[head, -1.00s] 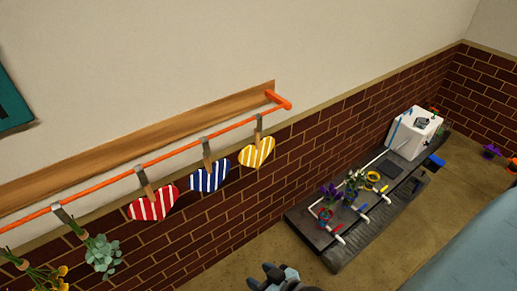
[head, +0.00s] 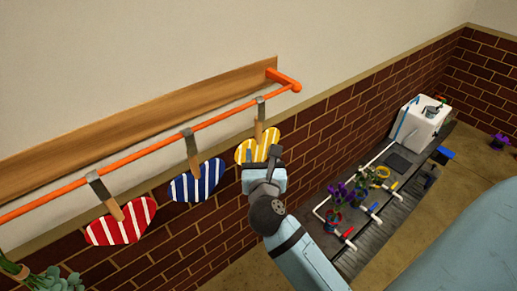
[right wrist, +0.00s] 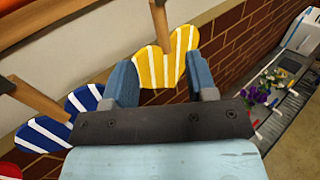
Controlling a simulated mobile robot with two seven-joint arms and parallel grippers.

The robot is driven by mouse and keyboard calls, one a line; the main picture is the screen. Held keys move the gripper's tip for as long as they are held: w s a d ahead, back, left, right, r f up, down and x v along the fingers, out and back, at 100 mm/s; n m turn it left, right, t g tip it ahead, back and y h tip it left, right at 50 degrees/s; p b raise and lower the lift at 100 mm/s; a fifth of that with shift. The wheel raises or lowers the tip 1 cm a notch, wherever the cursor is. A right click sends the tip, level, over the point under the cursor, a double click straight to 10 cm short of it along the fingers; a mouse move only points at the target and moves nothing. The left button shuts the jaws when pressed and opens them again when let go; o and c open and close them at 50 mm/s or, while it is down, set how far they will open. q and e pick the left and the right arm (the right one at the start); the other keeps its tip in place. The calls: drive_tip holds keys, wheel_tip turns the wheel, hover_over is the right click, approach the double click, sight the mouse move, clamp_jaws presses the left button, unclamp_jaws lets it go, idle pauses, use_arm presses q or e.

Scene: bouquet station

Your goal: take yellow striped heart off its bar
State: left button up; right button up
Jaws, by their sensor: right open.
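The yellow striped heart (head: 247,148) hangs by a wooden peg (head: 260,128) and a grey strap from the orange bar (head: 170,129) on the wall. My right gripper (head: 262,158) is raised in front of the heart and covers its lower right part in the head view. In the right wrist view the yellow striped heart (right wrist: 167,66) shows between the two open blue fingers of the right gripper (right wrist: 163,82). I cannot tell whether the fingers touch it. The left gripper is not in view.
A blue striped heart (head: 197,181) and a red striped heart (head: 121,221) hang to the left on the same bar. Green leaves (head: 55,282) hang at lower left. A low dark bench with flowers and a white box (head: 420,122) stands at right.

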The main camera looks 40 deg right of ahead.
sight(258, 128)
drive_tip(key=p+x, duration=0.1)
drive_tip(key=x, duration=1.1)
drive_tip(key=shift+w+d+f, duration=0.1)
drive_tip(key=shift+w+f, duration=0.1)
drive_tip(key=shift+w, duration=0.2)
drive_tip(key=shift+c, duration=0.4)
clamp_jaws()
